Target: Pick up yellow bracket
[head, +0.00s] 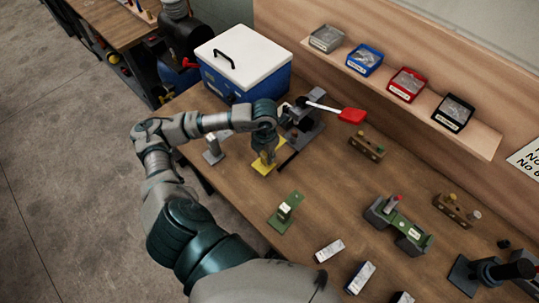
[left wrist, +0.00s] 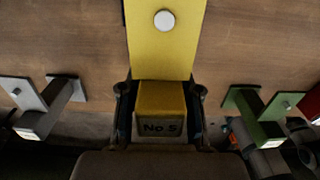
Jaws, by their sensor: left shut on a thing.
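The yellow bracket (head: 262,164) is on the wooden workbench, below my left gripper (head: 268,150) in the head view. In the left wrist view, its flat yellow plate (left wrist: 166,40) has a round pale spot, and its upright block (left wrist: 161,112) carries the label "No.5". My left gripper's two fingers (left wrist: 160,112) stand on both sides of this block and are shut on it. I cannot tell whether the plate is lifted clear of the bench. My right gripper is not in view.
A grey bracket (head: 214,150) stands left of the yellow one and a green bracket (head: 286,212) stands right of it. A blue box with white lid (head: 243,62) and a red-handled clamp device (head: 304,115) are behind. Small bins (head: 408,84) line a shelf.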

